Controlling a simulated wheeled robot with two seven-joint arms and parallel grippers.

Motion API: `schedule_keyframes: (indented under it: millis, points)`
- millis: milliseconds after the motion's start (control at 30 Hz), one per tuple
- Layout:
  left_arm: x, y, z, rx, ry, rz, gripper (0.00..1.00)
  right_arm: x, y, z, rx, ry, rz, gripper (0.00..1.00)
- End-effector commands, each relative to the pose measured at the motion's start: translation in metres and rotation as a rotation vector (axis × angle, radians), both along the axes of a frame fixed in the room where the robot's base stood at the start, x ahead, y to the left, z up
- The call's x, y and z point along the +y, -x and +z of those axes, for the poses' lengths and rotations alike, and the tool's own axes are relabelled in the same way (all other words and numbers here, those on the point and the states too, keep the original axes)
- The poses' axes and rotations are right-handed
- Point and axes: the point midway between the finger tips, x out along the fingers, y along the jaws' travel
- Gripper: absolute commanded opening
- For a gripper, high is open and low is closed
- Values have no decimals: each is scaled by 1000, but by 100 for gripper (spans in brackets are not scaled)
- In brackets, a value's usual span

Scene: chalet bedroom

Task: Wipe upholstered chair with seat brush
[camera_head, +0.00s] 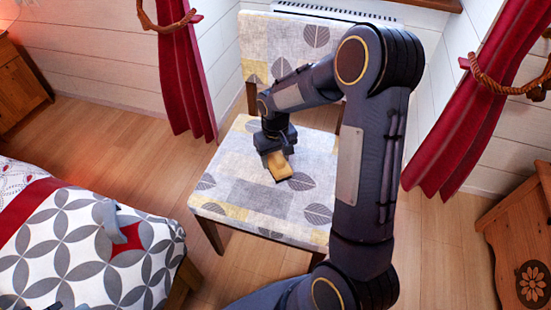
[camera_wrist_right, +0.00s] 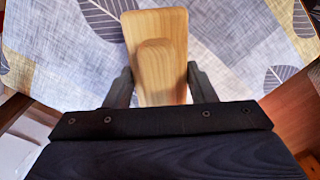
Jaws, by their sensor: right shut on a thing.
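The upholstered chair (camera_head: 245,165) has a pale fabric seat and back with grey leaves and yellow patches. It stands near the far wall. My right gripper (camera_head: 276,150) is over the middle of the seat, shut on the seat brush (camera_head: 279,168). The brush has a light wooden back; in the right wrist view the brush (camera_wrist_right: 172,30) lies between the two fingers, over the chair seat (camera_wrist_right: 235,40). Its bristles are hidden beneath it, so I cannot tell whether they touch the fabric.
A bed (camera_head: 75,250) with a grey patterned cover is at the lower left, a grey item (camera_head: 110,218) on it. Red curtains (camera_head: 188,75) hang on both sides of the chair. Wooden cabinets (camera_head: 20,85) stand at far left and right. Bare floor (camera_head: 120,150) lies between bed and chair.

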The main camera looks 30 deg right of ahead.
Motion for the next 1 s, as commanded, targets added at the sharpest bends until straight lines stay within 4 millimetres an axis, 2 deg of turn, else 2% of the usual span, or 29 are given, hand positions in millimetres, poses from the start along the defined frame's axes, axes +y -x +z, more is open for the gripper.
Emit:
schedule_keyframes:
  millis: [33, 367, 1000]
  points:
    - [0, 0, 8, 0, 0, 0, 0, 0, 0, 9, -1, 0, 0, 29]
    - [0, 0, 30, 0, 0, 0, 0, -1, -1, 36, -1, 0, 1, 29]
    - [0, 0, 30, 0, 0, 0, 0, 2, -2, 39, -2, 0, 5, 29]
